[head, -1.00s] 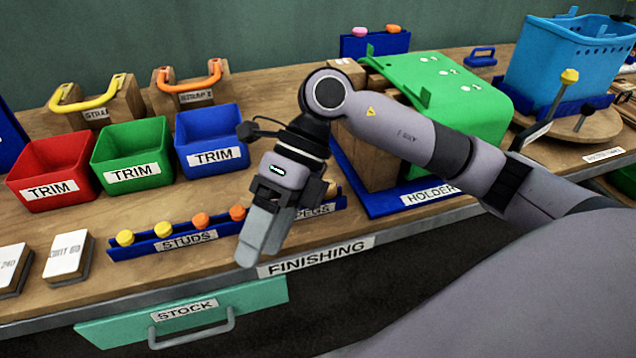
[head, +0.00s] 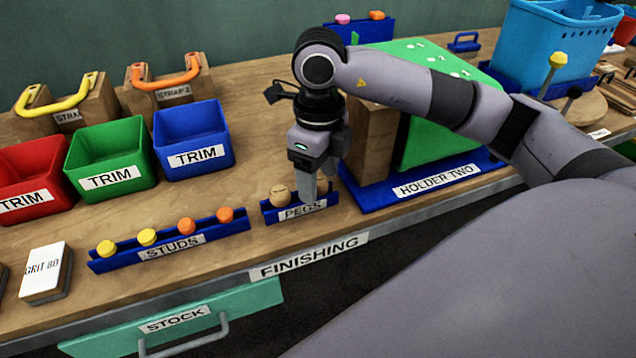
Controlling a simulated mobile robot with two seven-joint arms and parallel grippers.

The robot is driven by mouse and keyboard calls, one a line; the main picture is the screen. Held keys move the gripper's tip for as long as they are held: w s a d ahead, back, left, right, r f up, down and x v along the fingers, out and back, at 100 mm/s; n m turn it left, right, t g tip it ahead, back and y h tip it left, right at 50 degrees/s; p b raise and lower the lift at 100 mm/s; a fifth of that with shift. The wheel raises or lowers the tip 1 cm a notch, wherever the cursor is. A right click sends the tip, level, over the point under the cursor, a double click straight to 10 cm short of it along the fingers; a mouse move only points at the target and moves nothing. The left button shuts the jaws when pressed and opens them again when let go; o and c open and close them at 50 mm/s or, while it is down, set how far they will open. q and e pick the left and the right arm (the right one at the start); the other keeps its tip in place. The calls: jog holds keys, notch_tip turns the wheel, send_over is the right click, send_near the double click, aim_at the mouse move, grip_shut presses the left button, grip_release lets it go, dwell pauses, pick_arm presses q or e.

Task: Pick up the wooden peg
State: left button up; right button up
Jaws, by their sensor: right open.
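A blue rack labelled PEGS (head: 302,211) stands near the front edge of the bench. A round wooden peg (head: 280,195) shows at its left end. Another wooden peg (head: 321,186) shows partly, just right of my gripper fingers. My right gripper (head: 307,192) points down over the rack between these two, with its fingertips at about the height of the peg tops. It is open. Whether a peg stands between the fingers is hidden. My left gripper is not in view.
The blue studs rack (head: 170,248) with yellow and orange studs stands to the left. The blue trim bin (head: 193,140) is behind it. Holder two (head: 440,182) with its wooden block and green cover is close on the right. Bare bench lies behind the pegs rack.

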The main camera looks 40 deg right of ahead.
aim_at(319, 180)
jog(key=shift+f, duration=0.3)
jog(key=c, duration=1)
jog(key=shift+r, duration=0.1)
notch_tip(319, 180, up, 20)
jog(key=p, duration=0.3)
jog(key=shift+p, duration=0.3)
